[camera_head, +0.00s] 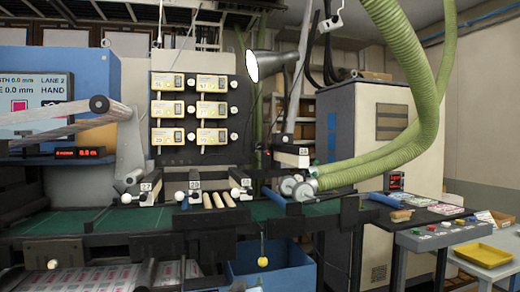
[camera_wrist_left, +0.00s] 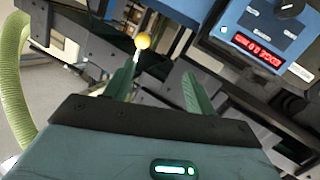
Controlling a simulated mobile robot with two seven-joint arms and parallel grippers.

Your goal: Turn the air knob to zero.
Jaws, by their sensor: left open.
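In the left wrist view my left gripper (camera_wrist_left: 159,68) is open, with two green fingers apart and nothing between them. A yellow ball on a pale stem (camera_wrist_left: 143,41) shows beyond the fingertips; a yellow ball (camera_head: 262,261) also hangs below the table edge in the head view. A black round knob (camera_wrist_left: 290,7) sits on a blue box with a red display at the right of the wrist view, apart from the fingers. I cannot tell which knob is the air knob, nor read any setting. In the head view the left gripper's fingers are hard to make out. My right gripper is not in view.
A green table (camera_head: 90,222) runs across the front, with wooden rollers (camera_head: 219,200) on it. Green hoses (camera_head: 360,168) curve down at the right. A black board (camera_head: 193,108) with yellow units stands behind. A yellow tray (camera_head: 484,256) is at the right.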

